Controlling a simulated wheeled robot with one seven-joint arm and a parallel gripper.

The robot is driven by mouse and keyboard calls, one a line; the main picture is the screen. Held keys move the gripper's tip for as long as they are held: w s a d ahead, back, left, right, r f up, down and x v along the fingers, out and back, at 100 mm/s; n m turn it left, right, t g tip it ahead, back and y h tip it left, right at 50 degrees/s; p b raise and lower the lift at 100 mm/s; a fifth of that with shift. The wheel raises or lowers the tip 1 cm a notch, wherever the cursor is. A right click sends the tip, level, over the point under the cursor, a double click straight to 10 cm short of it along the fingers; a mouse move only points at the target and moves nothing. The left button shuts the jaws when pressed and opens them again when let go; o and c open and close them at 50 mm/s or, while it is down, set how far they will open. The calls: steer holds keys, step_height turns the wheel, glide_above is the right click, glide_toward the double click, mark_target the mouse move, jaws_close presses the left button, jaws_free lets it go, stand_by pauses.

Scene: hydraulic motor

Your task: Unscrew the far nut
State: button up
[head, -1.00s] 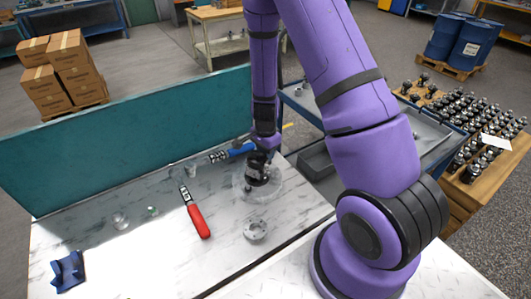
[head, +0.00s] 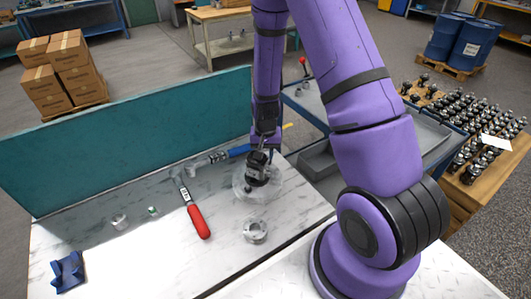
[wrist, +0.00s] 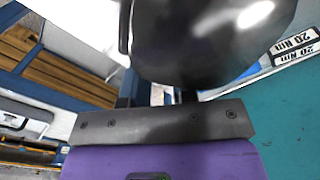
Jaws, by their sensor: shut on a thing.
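A dark motor (head: 256,173) stands upright on a round, pale see-through disc (head: 272,190) on the marble-topped bench. My gripper (head: 261,150) points down at the top of the motor from behind. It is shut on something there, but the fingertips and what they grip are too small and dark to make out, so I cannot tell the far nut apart. In the wrist view a large, glossy dark rounded body (wrist: 205,35) fills the top and hides the fingertips.
A red-handled tool (head: 198,220) lies left of the motor, and a blue-handled tool (head: 235,152) behind it. A metal ring (head: 254,231) lies in front. A blue cradle (head: 68,271) is at the front left. A teal panel (head: 120,145) closes the back.

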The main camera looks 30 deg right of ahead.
steer(key=o, duration=0.7)
steer(key=shift+c, duration=0.2)
steer(key=m, duration=1)
